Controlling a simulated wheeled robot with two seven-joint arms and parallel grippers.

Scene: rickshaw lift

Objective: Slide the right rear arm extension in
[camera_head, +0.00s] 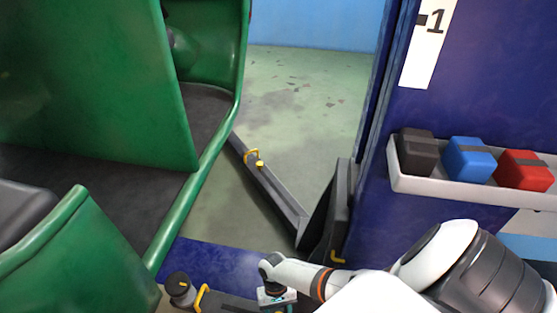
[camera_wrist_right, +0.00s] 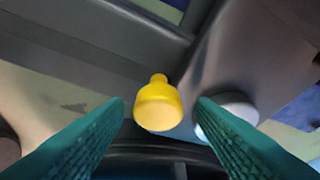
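In the head view, a dark lift arm (camera_head: 270,188) with a yellow handle (camera_head: 252,157) reaches from the post's foot toward the green rickshaw (camera_head: 120,75). A second dark arm lies along the bottom edge, with a yellow handle (camera_head: 201,297) and a round black pad (camera_head: 178,284) at its left end. My right gripper (camera_head: 276,298) is over this nearer arm, partly cut off by the frame. In the right wrist view, my right gripper (camera_wrist_right: 161,103) is open, its green fingers on either side of a yellow knob (camera_wrist_right: 158,106), with gaps visible. My left gripper is out of view.
A blue lift post (camera_head: 375,110) stands right of the arms. A pale tray (camera_head: 440,184) on it holds a black box (camera_head: 416,152), a blue box (camera_head: 469,158) and a red box (camera_head: 524,170). Greenish floor (camera_head: 300,95) is clear beyond the far arm.

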